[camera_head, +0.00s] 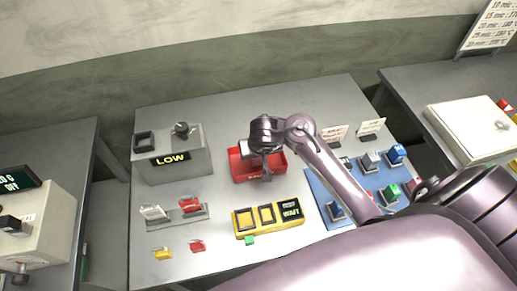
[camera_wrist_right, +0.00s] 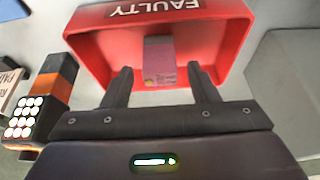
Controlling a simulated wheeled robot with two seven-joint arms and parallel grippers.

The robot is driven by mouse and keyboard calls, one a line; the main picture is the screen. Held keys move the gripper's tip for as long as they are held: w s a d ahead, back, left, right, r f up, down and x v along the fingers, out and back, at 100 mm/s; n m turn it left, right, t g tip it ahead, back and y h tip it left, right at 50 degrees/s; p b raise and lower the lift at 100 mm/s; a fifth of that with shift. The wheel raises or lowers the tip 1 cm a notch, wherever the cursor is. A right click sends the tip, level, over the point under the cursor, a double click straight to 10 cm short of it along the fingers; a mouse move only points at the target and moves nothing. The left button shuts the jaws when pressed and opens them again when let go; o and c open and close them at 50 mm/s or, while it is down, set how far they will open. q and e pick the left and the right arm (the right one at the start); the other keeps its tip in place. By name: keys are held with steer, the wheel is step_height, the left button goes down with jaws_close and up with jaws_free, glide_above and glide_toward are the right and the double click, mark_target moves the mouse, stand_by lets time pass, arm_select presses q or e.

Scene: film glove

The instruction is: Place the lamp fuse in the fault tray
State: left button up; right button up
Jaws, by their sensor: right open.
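The red fault tray (camera_head: 240,170) stands mid-table in the head view. In the wrist view the tray (camera_wrist_right: 90,50) fills the top, with a "FAULTY" label on its wall. A small pink-grey block (camera_wrist_right: 160,60) with fine print lies inside it; I take it for the lamp fuse, but its print is unreadable. My right gripper (camera_head: 266,178) is over the tray. In the wrist view the right gripper (camera_wrist_right: 159,75) is open, its fingers either side of the block and apart from it. The block is hidden in the head view. My left gripper is not in view.
Left of the tray stand a grey "LOW" box (camera_head: 180,160) and a holder with white and red pieces (camera_head: 178,212). Loose yellow (camera_head: 162,254) and red (camera_head: 197,246) pieces lie in front. A yellow "WAIT" panel (camera_head: 268,216) and a blue board (camera_head: 322,198) are close by.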

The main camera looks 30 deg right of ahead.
steer(key=p+v, duration=0.3)
steer(key=v, duration=0.9)
steer(key=shift+s, duration=0.1)
